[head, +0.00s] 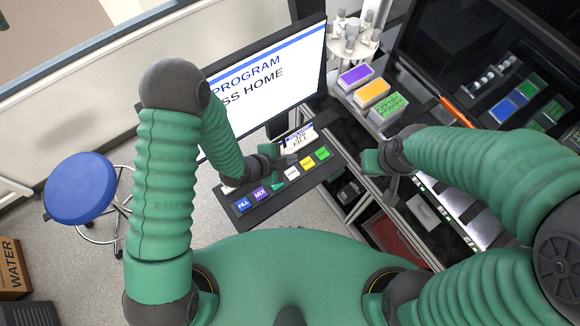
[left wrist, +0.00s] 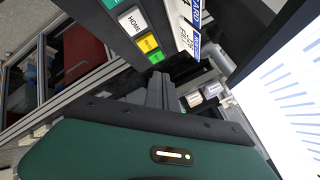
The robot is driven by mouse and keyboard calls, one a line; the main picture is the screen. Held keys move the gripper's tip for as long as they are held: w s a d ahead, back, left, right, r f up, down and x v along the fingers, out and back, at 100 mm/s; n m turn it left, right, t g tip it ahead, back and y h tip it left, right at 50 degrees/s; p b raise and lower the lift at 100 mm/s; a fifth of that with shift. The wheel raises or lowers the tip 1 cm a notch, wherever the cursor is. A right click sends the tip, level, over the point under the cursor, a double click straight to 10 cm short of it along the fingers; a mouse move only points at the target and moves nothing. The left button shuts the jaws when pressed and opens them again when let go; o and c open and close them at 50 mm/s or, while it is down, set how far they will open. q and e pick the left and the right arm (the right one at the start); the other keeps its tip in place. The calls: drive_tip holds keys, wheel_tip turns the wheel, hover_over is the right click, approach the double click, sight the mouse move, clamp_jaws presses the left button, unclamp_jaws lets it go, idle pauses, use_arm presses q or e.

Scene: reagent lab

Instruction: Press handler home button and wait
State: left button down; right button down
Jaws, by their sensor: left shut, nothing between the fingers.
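The button panel (head: 262,208) carries a row of coloured buttons below the monitor. The white home button (head: 292,173) sits between a green button and a yellow one; in the left wrist view the button marked HOME (left wrist: 132,21) shows at the top. My left gripper (head: 290,160) is shut and empty, close above the panel by the white button. Its fingers (left wrist: 160,90) point up toward the button row in the left wrist view; I cannot tell whether they touch anything. My right gripper (head: 378,160) is at the right, away from the panel; its opening is unclear.
The monitor (head: 265,85) shows large text including PROGRAM and HOME. A white label card (head: 299,139) stands behind the buttons. Coloured tip boxes (head: 372,92) and a pipette stand (head: 352,38) are at the back. A blue stool (head: 85,187) stands on the left.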

sight(290, 174)
use_arm(q)
wheel_tip(290, 174, down, 9)
drive_tip(key=b, duration=0.7)
drive_tip(key=shift+a, duration=0.1)
drive_tip(key=shift+w, duration=0.1)
drive_tip(key=shift+r, duration=0.1)
idle(1.4)
drive_tip(key=shift+f+b, duration=0.4)
drive_tip(key=shift+b, duration=0.05)
